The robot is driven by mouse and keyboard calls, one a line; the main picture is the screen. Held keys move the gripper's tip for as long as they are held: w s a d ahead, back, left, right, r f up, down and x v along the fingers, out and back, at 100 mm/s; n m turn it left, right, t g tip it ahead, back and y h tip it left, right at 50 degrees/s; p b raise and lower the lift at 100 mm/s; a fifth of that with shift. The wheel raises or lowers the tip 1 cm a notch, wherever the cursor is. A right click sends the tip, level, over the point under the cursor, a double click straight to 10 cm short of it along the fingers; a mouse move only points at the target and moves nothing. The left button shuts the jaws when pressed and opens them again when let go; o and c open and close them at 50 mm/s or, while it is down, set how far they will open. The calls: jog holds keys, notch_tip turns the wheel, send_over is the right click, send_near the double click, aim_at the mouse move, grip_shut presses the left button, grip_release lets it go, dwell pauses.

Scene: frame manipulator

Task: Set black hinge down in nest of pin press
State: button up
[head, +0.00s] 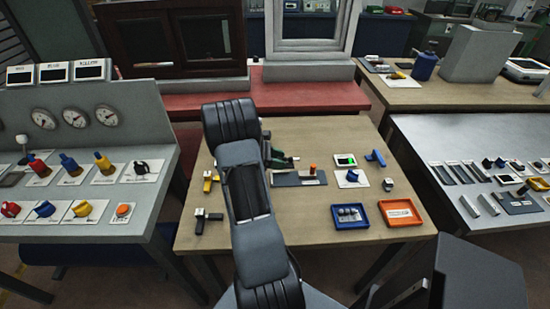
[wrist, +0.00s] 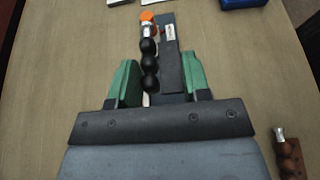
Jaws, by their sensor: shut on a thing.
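The black hinge (wrist: 172,72) lies between the green fingers of my gripper (wrist: 159,72) in the wrist view, its round knuckles on the left and its flat leaf on the right. My gripper is shut on it. The pin press (wrist: 166,18) is beyond the hinge, with a grey base and an orange knob; it also shows in the head view (head: 313,178), right of my gripper (head: 283,160). The hinge overlaps the near part of the press in the wrist view and hides the nest. I cannot tell whether the hinge touches the press.
A brown hinge (wrist: 289,158) with a silver pin lies at the lower right of the wrist view. A blue tray (head: 350,226) and an orange tray (head: 405,220) sit at the table's front right. A blue knob (head: 352,176) stands right of the press.

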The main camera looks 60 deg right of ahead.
jog(key=shift+f+b, duration=2.7)
jog(key=shift+f, duration=1)
jog(key=o, duration=1)
jog(key=v, duration=1.4)
jog(key=shift+s, duration=0.1)
